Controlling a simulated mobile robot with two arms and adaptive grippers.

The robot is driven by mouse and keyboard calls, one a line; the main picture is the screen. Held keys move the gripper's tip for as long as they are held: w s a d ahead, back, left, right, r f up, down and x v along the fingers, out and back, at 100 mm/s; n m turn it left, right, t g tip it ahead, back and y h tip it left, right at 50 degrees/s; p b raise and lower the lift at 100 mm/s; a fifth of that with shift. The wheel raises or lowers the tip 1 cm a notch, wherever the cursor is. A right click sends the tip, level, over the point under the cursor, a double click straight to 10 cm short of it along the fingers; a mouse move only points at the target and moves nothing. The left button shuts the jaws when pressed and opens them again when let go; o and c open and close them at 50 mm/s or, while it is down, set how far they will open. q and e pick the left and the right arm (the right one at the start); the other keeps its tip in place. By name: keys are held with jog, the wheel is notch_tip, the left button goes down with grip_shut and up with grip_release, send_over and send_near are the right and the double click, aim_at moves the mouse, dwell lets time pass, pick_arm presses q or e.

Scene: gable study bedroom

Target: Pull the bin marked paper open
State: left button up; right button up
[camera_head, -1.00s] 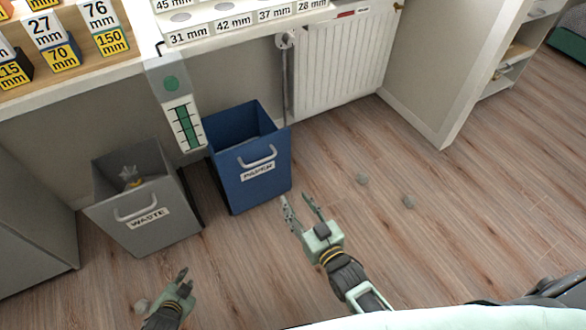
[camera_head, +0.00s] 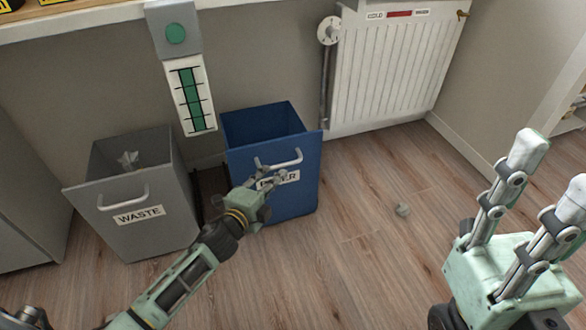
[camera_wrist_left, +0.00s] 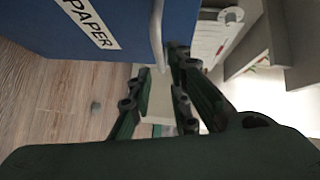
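The blue bin (camera_head: 301,202) marked PAPER stands below the desk, with its open top visible and a pale bar handle (camera_head: 280,163) on its front. My left gripper (camera_head: 270,181) is at the bin's front, just below the handle, and covers part of the label. In the left wrist view, the fingers (camera_wrist_left: 158,75) are spread, with the end of the handle (camera_wrist_left: 157,38) near the gap between their tips. Contact cannot be told. My right gripper (camera_head: 552,172) is open and empty, raised at the right, well away from the bin.
A grey WASTE bin (camera_head: 150,221) with crumpled contents stands left of the blue bin. A gauge panel (camera_head: 190,95) hangs above the gap between them. A radiator (camera_head: 390,75) is behind right.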

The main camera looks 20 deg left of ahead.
aim_at(284, 165)
pick_arm(q)
jog(key=b+x, duration=0.3)
jog(key=x, duration=0.4)
jog(key=shift+w+f, duration=0.1)
jog(key=shift+w, duration=0.2)
grip_shut()
